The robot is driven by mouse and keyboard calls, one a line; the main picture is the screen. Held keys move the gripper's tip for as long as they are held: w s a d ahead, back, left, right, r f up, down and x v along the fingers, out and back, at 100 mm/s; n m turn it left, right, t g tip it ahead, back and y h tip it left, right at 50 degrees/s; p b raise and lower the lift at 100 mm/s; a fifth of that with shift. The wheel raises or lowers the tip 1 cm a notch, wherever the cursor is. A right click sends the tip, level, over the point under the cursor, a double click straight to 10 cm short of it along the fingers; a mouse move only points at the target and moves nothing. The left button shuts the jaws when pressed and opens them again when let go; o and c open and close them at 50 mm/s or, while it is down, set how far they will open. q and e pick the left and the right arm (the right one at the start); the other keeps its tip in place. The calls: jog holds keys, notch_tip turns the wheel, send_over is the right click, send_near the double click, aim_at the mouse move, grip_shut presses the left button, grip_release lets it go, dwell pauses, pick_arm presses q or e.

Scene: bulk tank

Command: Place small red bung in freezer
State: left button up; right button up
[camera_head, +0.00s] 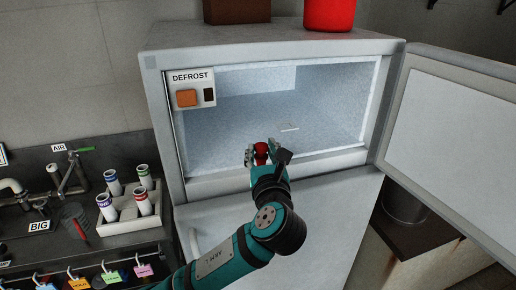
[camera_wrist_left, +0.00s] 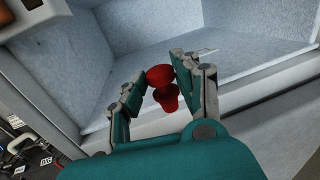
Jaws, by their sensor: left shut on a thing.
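The small red bung (camera_head: 261,150) is held between the fingers of my left gripper (camera_head: 262,154). In the left wrist view the bung (camera_wrist_left: 161,77) sits between the two fingertips (camera_wrist_left: 161,79), with a wider red top and a narrower cup-like red part below it. The freezer compartment (camera_head: 240,115) is open, with frosted pale walls, and its door (camera_head: 455,135) is swung out to the right. My left gripper is at the front lip of the opening, near its middle. My right gripper is not in view.
A DEFROST panel (camera_head: 192,89) with an orange button hangs at the opening's upper left. A small pale item (camera_head: 289,127) lies inside on the floor. A rack of tubes (camera_head: 130,212) stands left on the counter. A red container (camera_head: 329,14) and brown box (camera_head: 237,10) stand on top.

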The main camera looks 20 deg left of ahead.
aim_at(259, 144)
pick_arm(q)
jog(key=p+x, duration=0.1)
jog(key=x, duration=0.4)
jog(key=shift+a, duration=0.25)
jog(key=x, duration=0.1)
jog(key=p+x, duration=0.1)
jog(key=x, duration=0.3)
jog(key=shift+a+f, duration=0.15)
jog(key=shift+f, duration=0.2)
jog(key=shift+w+f+p, duration=0.2)
jog(key=shift+f+p, duration=0.05)
jog(key=shift+p, duration=0.05)
notch_tip(259, 144, down, 3)
jog(key=shift+p, duration=0.5)
jog(key=shift+f, duration=0.15)
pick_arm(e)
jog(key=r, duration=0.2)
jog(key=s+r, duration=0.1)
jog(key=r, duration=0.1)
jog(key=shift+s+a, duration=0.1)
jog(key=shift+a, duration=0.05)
